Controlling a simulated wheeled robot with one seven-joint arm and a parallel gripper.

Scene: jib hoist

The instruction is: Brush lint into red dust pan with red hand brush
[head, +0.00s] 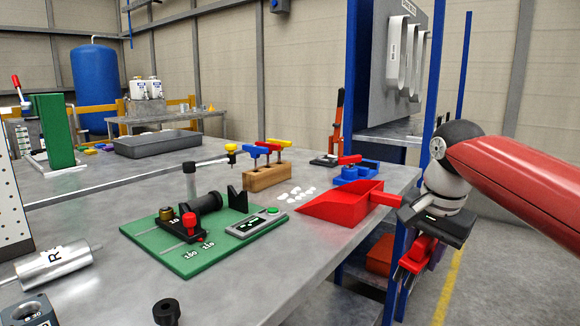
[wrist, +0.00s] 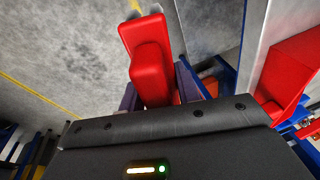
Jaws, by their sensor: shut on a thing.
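The red dust pan (head: 340,203) lies on the grey workbench near its right edge, its handle pointing right toward the edge. It also shows at the right of the wrist view (wrist: 292,65). White lint bits (head: 296,193) lie on the bench just left of the pan, apart from it. My gripper (head: 405,277) points down beyond the bench's right edge, over the floor. It is shut on the red hand brush (wrist: 150,62), which sits between the fingers. In the head view only part of the brush (head: 420,248) shows; its bristles cannot be made out.
A wooden block with coloured-handled tools (head: 267,176) stands behind the lint. A blue fixture with a red lever (head: 356,172) is behind the pan. A green board with a gauge (head: 190,240) lies left. A blue-framed rack (head: 362,100) stands behind the bench's right end.

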